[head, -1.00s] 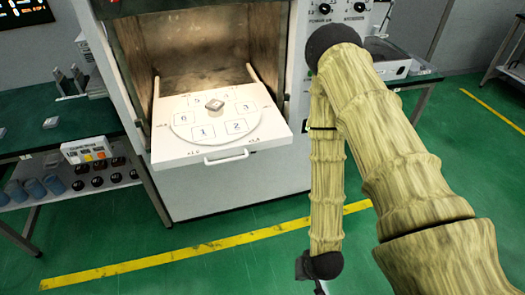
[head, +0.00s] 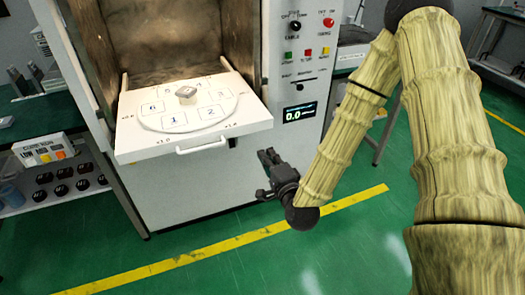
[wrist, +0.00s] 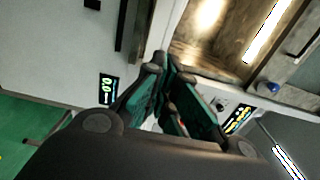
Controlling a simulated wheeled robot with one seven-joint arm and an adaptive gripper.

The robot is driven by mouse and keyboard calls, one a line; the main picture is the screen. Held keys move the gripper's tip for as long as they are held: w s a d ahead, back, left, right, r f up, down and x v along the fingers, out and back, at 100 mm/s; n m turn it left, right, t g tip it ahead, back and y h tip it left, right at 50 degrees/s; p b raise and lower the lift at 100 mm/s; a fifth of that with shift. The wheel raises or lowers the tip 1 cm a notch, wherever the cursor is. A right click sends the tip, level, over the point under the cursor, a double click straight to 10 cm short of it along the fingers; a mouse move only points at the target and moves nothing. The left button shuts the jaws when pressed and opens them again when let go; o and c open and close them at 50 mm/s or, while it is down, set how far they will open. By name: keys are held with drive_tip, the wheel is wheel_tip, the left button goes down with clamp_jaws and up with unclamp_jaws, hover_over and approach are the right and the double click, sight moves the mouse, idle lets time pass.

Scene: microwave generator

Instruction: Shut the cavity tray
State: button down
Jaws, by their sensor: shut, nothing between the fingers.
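The cavity tray (head: 135,145) is a white drawer-like slab pulled out of the open cavity of the machine. It bears a round turntable with numbered squares and a small grey block (head: 186,91) near its middle. A white bar handle (head: 203,145) is on its front edge. My gripper (head: 268,158) is to the right of the handle and a little lower, in front of the machine, apart from the tray. In the wrist view my gripper (wrist: 160,65) shows its fingers drawn together with nothing held; the handle is not clear there.
The control panel (head: 299,70) with knobs, buttons and a display is right of the cavity. Green floor with a yellow line (head: 180,258) is open in front.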

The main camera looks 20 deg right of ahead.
sight(250, 128)
drive_tip(key=w, duration=0.4)
drive_tip(key=w+p, duration=0.1)
drive_tip(key=w, duration=0.3)
drive_tip(key=w+p, duration=0.1)
drive_tip(key=w, duration=0.3)
drive_tip(key=shift+w+a, duration=0.25)
drive_tip(key=shift+w, duration=0.15)
